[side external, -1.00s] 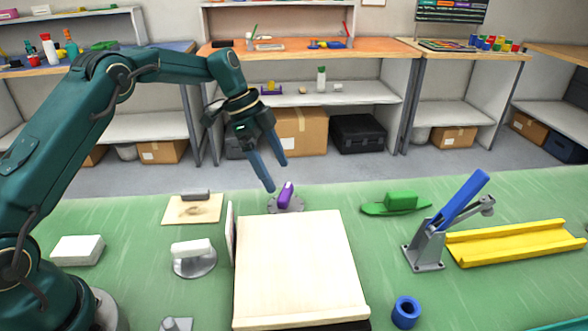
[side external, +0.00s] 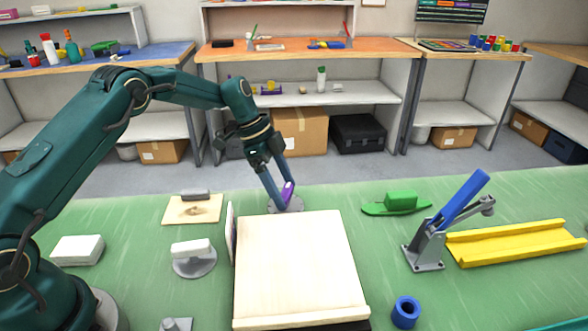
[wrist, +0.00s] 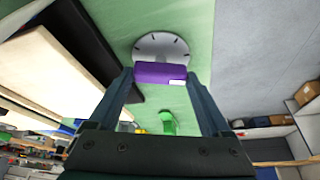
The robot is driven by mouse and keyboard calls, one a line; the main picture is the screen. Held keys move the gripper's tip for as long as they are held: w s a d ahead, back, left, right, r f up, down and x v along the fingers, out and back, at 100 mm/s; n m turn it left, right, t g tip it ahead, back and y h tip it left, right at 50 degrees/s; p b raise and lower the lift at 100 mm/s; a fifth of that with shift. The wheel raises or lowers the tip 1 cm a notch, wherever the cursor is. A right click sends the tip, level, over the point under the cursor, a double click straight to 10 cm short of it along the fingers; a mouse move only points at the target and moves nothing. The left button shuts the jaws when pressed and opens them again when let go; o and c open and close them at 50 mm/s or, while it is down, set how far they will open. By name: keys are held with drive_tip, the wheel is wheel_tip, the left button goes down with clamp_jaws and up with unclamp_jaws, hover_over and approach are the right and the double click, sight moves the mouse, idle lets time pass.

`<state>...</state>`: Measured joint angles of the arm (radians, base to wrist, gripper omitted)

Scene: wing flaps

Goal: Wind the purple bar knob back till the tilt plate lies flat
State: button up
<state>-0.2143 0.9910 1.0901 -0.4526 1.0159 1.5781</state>
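The purple bar knob (side external: 288,190) sits on a round grey dial behind the plate; in the wrist view the knob (wrist: 160,72) lies across the image in front of the marked dial (wrist: 160,45). My gripper (side external: 284,194) is down at the knob, with one finger at each end of the bar. The fingers are spread; whether they touch the bar I cannot tell. The broad pale wooden plate (side external: 297,260), taken as the tilt plate, lies over a dark base with a lip along its near edge. Its exact tilt is hard to judge.
A thin upright panel (side external: 231,235) stands at the plate's left edge. Left of it are a white-handled round piece (side external: 192,255) and a wooden board (side external: 193,209). Right are a green float (side external: 398,203), a blue lever (side external: 462,200), a yellow channel (side external: 515,242) and a blue ring (side external: 406,311).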

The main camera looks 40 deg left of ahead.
drive_tip(key=shift+n, duration=0.4)
drive_tip(key=n+t, duration=0.1)
drive_tip(key=n, duration=0.1)
drive_tip(key=n+y, duration=0.1)
drive_tip(key=n, duration=0.1)
drive_tip(key=shift+s+d+r+n+t, duration=0.1)
drive_tip(key=shift+s+d+n+t, duration=0.05)
drive_tip(key=shift+n+t, duration=0.25)
drive_tip(key=n+y, duration=0.1)
drive_tip(key=n, duration=0.1)
drive_tip(key=n+t+y, duration=0.1)
drive_tip(key=n, duration=0.2)
drive_tip(key=shift+d, duration=0.15)
drive_tip(key=n+y, duration=0.2)
drive_tip(key=n, duration=0.3)
drive_tip(key=shift+d+n, duration=0.15)
drive_tip(key=shift+n, duration=0.15)
drive_tip(key=n+g+y, duration=0.1)
drive_tip(key=n+y, duration=0.1)
drive_tip(key=n, duration=0.3)
drive_tip(key=shift+n, duration=0.3)
drive_tip(key=o, duration=1.2)
drive_tip(key=shift+c, duration=0.2)
